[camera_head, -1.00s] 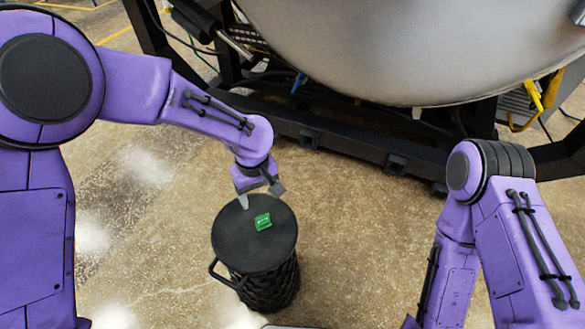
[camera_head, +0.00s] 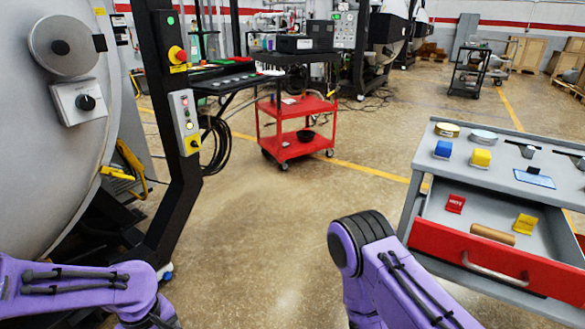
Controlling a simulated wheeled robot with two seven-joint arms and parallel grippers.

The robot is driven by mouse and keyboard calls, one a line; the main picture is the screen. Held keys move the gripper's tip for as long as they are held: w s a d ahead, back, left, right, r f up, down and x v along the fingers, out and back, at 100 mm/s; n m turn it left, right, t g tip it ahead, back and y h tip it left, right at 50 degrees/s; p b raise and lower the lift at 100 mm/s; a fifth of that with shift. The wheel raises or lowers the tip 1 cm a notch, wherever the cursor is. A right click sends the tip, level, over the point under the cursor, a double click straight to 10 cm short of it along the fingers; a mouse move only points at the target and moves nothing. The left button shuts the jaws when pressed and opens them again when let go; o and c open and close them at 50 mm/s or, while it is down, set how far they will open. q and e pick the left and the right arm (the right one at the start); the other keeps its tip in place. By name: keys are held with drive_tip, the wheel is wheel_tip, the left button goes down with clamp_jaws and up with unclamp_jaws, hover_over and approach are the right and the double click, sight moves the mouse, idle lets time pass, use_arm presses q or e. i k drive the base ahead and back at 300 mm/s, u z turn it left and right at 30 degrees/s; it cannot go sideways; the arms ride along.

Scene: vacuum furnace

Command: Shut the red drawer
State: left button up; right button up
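The red drawer (camera_head: 440,243) is pulled out of the grey cabinet (camera_head: 536,158) at the right of the head view. Its red front has a silver bar handle (camera_head: 493,271). Inside lie a red block (camera_head: 455,204), a yellow block (camera_head: 525,224) and a wooden cylinder (camera_head: 492,234). My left arm crosses the bottom left corner and my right arm stands at the bottom middle, left of the drawer. Both grippers are outside the picture. Neither visible arm part touches the drawer.
A red cart (camera_head: 297,148) stands further back. A black post with a control box (camera_head: 187,122) and a large metal vessel are at left. Open floor lies between post and cabinet.

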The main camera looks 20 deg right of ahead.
sight(550, 262)
drive_tip(key=z, duration=2.15)
